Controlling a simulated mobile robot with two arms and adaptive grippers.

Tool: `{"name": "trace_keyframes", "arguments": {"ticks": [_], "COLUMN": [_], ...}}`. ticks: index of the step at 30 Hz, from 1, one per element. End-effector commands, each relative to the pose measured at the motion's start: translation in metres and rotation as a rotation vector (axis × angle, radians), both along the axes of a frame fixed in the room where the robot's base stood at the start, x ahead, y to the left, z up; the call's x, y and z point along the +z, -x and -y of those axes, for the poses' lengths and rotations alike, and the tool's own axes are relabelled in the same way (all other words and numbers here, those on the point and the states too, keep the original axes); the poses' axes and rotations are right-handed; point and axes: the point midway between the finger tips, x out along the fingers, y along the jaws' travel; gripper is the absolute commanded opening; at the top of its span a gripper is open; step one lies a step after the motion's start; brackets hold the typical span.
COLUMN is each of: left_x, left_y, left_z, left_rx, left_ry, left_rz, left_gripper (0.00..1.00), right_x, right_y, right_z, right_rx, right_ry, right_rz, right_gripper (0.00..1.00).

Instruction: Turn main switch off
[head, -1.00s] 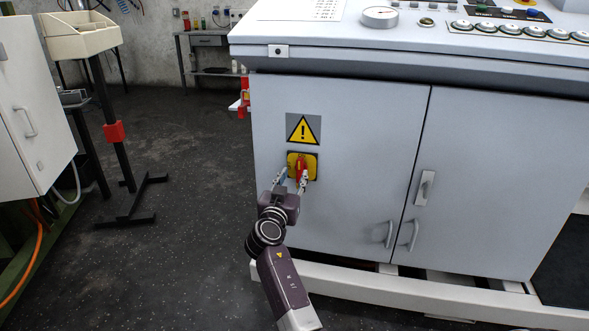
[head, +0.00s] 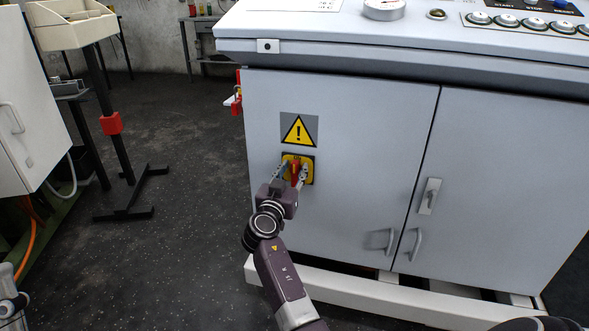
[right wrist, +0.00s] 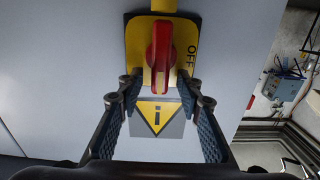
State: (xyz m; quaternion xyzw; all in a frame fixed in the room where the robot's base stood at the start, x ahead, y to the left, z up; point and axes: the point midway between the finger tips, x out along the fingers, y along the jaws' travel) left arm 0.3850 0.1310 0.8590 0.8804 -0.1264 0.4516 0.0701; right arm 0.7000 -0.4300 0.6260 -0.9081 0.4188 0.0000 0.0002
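A yellow warning sign (head: 299,130) is above the switch. The cabinet (head: 350,170) has door handles (head: 414,244) to the right and a white base rail (head: 370,297) below. A stand with a bin (head: 72,25) and a white box (head: 25,125) are at left. Dark floor between is clear.

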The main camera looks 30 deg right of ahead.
Motion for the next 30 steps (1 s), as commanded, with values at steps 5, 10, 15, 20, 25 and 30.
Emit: {"name": "trace_keyframes", "arguments": {"ticks": [5,10,15,20,25,30], "left_x": [0.0,0.0,0.0,0.0,0.002,0.01], "left_y": [0.0,0.0,0.001,0.002,0.007,0.02], "left_z": [0.0,0.0,0.0,0.0,-0.002,-0.004], "left_rx": [0.0,0.0,0.0,0.0,-0.001,-0.006], "left_ry": [0.0,0.0,0.0,0.002,0.009,0.032], "left_rz": [0.0,0.001,0.001,0.006,0.03,0.104], "left_gripper": [0.4,0.4,0.4,0.4,0.4,0.4], "right_x": [0.0,0.0,0.0,0.0,0.0,0.0], "right_y": [0.0,0.0,0.0,0.0,-0.001,-0.004], "right_z": [0.0,0.0,0.0,0.0,-0.001,-0.003], "right_rx": [0.0,0.0,0.0,0.0,0.001,0.001], "right_ry": [0.0,0.0,0.0,0.008,0.042,0.111], "right_rz": [0.0,0.0,0.0,-0.009,-0.047,-0.127], "right_gripper": [0.26,0.07,0.0,0.0,0.0,0.0]}}
